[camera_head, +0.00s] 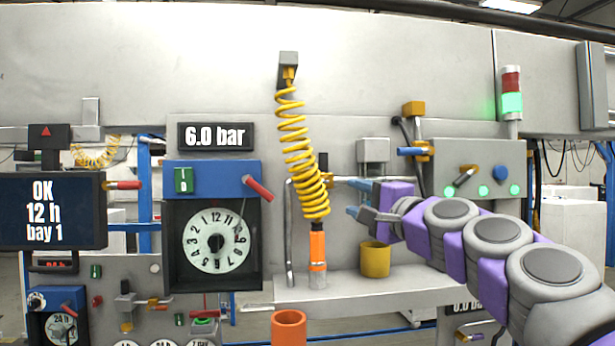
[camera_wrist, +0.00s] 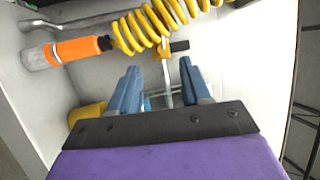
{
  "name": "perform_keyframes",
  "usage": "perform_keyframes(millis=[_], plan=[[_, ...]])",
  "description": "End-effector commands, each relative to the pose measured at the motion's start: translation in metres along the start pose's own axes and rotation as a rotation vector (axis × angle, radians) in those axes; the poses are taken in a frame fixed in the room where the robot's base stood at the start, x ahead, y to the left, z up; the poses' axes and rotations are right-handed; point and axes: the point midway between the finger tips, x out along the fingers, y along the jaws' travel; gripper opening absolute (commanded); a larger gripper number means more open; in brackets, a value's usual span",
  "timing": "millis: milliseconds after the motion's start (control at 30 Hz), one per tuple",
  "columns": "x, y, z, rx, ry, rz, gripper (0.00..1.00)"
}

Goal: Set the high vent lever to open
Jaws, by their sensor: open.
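My gripper (camera_head: 360,207) is open and empty, pointing left in front of the grey panel. In the wrist view its two blue fingers (camera_wrist: 158,68) stand apart. Between and beyond them is a small yellow valve fitting (camera_wrist: 163,50) with a short black handle (camera_wrist: 180,46) and a thin metal pipe. In the head view this fitting (camera_head: 325,179) sits just behind the coiled yellow hose, its black handle upright. A second lever, with a blue handle (camera_head: 411,151) lying level on a yellow body, is higher and to the right. No label shows which is the vent lever.
The coiled yellow hose (camera_head: 299,150) with an orange tool (camera_head: 317,250) hangs left of my gripper, close to the black-handled fitting. A yellow cup (camera_head: 376,261) stands on the shelf (camera_head: 420,284) below. A grey box (camera_head: 467,165) with green lights is at right.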

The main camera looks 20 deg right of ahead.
Motion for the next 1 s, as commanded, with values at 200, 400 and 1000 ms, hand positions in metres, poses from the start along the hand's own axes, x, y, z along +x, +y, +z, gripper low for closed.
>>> perform_keyframes(millis=[200, 400, 1000], plan=[[0.027, -0.002, 0.016, -0.010, -0.007, 0.003, 0.47], [0.057, 0.000, 0.008, -0.005, -0.005, 0.003, 0.47], [0.136, -0.001, 0.011, -0.008, -0.005, 0.004, 0.47]])
